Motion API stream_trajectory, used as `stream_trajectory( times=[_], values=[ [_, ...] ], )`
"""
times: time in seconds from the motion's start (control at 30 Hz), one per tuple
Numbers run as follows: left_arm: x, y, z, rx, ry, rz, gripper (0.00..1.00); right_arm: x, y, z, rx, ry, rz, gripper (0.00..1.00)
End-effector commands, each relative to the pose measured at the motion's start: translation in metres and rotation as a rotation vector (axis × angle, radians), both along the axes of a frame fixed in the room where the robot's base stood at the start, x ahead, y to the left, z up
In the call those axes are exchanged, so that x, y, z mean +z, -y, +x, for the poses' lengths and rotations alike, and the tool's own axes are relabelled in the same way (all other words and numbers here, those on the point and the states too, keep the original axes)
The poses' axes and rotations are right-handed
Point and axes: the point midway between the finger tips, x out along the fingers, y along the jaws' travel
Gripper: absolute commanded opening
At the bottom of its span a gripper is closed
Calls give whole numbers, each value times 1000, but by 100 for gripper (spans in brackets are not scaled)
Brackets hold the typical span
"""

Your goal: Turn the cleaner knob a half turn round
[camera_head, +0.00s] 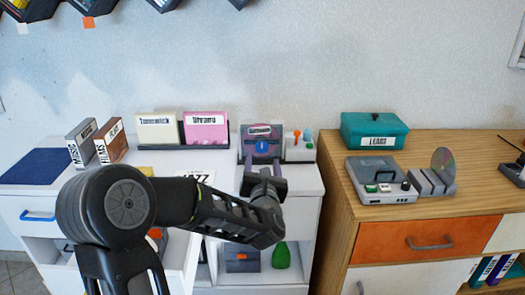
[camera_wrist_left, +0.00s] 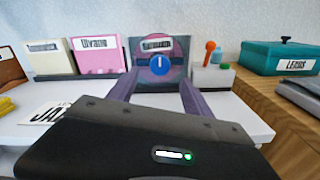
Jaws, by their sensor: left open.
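The cleaner is a dark upright box (camera_head: 261,131) with a purple disc face and a label on top, at the back of the white cabinet. Its round blue knob (camera_head: 262,146) carries a white pointer line, which stands about upright in the left wrist view (camera_wrist_left: 159,65). My left gripper (camera_head: 264,184) is in front of the cleaner. In the left wrist view its two purple-grey fingers (camera_wrist_left: 156,84) are spread open, pointing at the knob, with nothing between them. The fingertips look short of the knob or close to it; the exact gap is unclear. My right gripper is not in view.
A small holder (camera_wrist_left: 213,77) with an orange-topped tool and bottle stands right of the cleaner. Cream (camera_head: 157,128) and pink (camera_head: 206,128) cases stand left. A teal box (camera_head: 375,130) and a grey device (camera_head: 381,181) sit on the wooden cabinet. White top before the cleaner is mostly clear.

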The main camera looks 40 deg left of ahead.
Motion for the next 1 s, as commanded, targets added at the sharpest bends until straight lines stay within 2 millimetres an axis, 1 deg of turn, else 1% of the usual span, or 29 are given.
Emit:
stream_trajectory(
  times=[0.17,0.4,0.5,0.63,0.87,1.0],
  values=[
    [-1,-12,16,1,-1,-2,59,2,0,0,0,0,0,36],
    [0,-35,46,1,1,-2,59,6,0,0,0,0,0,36],
    [0,-41,54,0,0,-1,59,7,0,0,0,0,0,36],
    [0,-45,59,0,0,0,59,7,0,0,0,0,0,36],
    [0,-45,59,0,-1,1,59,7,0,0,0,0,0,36],
    [0,-45,59,0,-1,1,47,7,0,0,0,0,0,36]
  ],
)
